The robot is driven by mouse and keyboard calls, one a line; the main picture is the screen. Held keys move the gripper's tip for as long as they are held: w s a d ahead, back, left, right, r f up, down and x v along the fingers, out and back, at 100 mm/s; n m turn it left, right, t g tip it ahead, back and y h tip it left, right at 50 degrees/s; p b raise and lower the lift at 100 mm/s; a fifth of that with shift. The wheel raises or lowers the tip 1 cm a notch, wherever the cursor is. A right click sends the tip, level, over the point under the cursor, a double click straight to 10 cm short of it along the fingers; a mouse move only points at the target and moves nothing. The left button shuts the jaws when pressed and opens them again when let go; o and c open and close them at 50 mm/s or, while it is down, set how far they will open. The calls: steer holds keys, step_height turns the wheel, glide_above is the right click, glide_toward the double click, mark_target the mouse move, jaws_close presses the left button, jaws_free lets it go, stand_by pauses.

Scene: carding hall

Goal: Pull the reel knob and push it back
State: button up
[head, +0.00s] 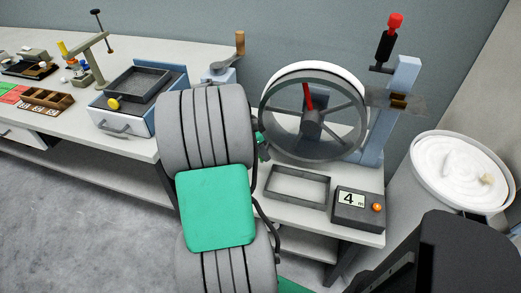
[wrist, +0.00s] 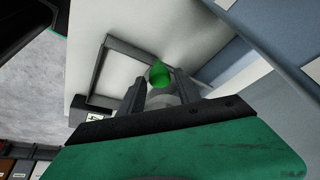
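The reel (head: 268,118) is a large grey wheel with a white rim and a red lever near its hub, standing on the bench in the head view. In the wrist view a round green knob (wrist: 158,72) shows at my fingertips, with a pale grey rounded part below it. My gripper (wrist: 160,86) has its two dark fingers apart, one on each side of the knob, with gaps visible. I cannot tell how deep the knob sits between them. In the head view my arm hides most of the gripper and the reel's left edge.
An empty rectangular frame (head: 297,203) and a box with a "4" display (head: 346,218) are in front of the reel. A blue post (head: 390,115) stands right of it, then a white-filled drum (head: 408,170). A grey tray (head: 137,82) and small tools occupy the left bench.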

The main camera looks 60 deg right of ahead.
jaws_close()
stand_by(1.1)
